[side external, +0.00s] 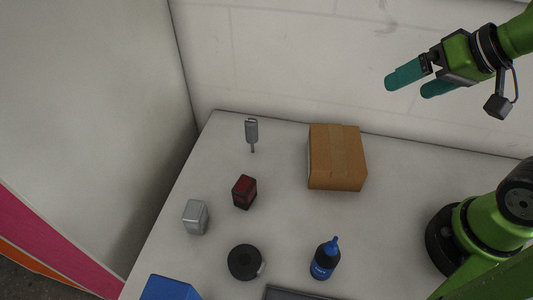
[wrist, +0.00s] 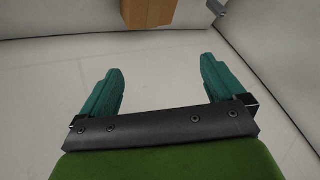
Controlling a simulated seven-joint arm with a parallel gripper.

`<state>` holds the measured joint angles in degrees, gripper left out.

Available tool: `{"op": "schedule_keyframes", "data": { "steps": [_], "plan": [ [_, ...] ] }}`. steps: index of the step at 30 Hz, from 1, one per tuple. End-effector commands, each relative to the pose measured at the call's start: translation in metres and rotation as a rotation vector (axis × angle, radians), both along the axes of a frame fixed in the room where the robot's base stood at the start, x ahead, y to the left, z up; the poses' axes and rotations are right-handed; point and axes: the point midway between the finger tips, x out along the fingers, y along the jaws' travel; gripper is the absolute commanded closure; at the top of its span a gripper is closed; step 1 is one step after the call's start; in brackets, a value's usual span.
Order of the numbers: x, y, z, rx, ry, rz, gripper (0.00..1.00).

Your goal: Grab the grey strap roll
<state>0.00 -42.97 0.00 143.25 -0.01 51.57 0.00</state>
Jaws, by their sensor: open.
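The strap roll (side external: 245,262) is a dark grey, round, flat roll with a lighter end at its right side. It lies on the white table (side external: 285,215) near the front in the side view. My gripper (side external: 408,86) is high at the upper right, well above the table and far from the roll. Its two teal fingers are spread apart with nothing between them, as the wrist view (wrist: 162,66) also shows. The roll is not visible in the wrist view.
A cardboard box (side external: 337,157) stands at the back, also in the wrist view (wrist: 150,12). A blue bottle (side external: 325,258) stands right of the roll. A silver box (side external: 195,217), red box (side external: 244,192), grey tool (side external: 251,132), blue box (side external: 169,288) and dark tray (side external: 300,293) are around.

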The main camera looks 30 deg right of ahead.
Motion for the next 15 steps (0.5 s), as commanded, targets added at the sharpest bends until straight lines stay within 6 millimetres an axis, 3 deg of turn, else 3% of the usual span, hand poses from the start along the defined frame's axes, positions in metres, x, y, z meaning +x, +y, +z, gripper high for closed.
{"op": "schedule_keyframes", "data": {
  "steps": [5,8,11,15],
  "plan": [
    [0.0,0.002,0.0,0.0,0.001,0.009,0.03],
    [0.0,0.016,-0.011,-0.004,0.047,0.066,0.03],
    [0.01,0.042,-0.017,-0.032,0.105,0.174,0.03],
    [0.025,0.1,-0.023,-0.106,0.205,0.369,0.03]
  ]
}}
